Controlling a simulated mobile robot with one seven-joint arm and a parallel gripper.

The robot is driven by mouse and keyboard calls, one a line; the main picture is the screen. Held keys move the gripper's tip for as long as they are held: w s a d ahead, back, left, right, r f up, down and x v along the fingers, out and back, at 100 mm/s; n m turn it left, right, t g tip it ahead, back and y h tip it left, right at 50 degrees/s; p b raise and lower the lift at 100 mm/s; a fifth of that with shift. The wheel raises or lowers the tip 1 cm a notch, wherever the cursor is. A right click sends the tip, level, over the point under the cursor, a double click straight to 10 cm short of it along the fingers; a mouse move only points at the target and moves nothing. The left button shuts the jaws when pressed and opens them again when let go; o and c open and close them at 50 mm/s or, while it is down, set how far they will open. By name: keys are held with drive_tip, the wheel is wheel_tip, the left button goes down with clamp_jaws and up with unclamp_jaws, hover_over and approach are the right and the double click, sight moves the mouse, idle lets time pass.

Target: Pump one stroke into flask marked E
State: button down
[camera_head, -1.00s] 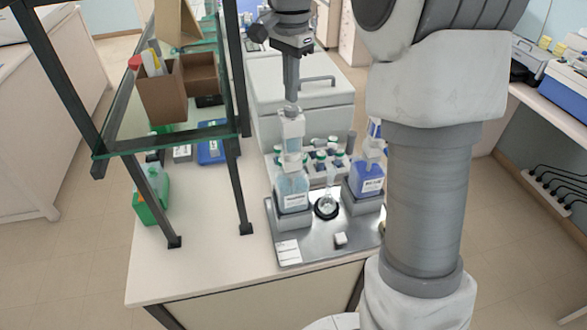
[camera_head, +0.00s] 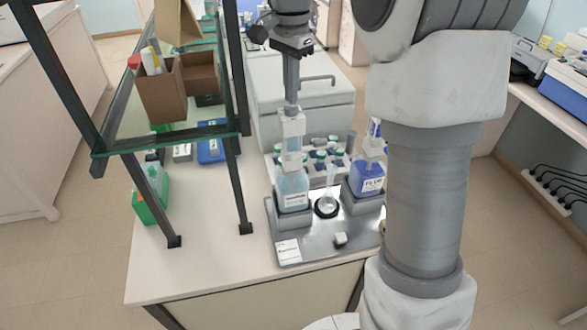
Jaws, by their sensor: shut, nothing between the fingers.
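My gripper (camera_head: 291,101) is shut and points straight down. Its tip is at the top of the white dispenser head (camera_head: 291,128) on the left bottle; whether it presses on it I cannot tell. The left bottle (camera_head: 292,185) holds pale blue liquid and has a white label. A small clear flask (camera_head: 327,204) stands on a black ring between the bottles. No letter E is readable on it. The right bottle (camera_head: 369,180) holds deeper blue liquid and also has a labelled front and a dispenser head, partly hidden by my arm.
Both bottles stand in grey holders on a metal tray (camera_head: 310,249) with a white card and small white block. A rack of several capped bottles (camera_head: 322,158) stands behind. A dark-framed glass shelf (camera_head: 180,136) rises at left. The front-left bench (camera_head: 190,275) is clear.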

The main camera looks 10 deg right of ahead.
sight(291, 107)
drive_tip(key=shift+f+b, duration=0.8)
drive_tip(key=shift+f, duration=0.8)
drive_tip(key=shift+r+p, duration=1.8)
drive_tip(key=shift+r, duration=0.05)
wheel_tip(291, 107, up, 5)
drive_tip(key=p, duration=0.3)
drive_tip(key=shift+f, duration=0.2)
drive_tip(key=shift+r+p, duration=0.2)
drive_tip(key=shift+p, duration=0.1)
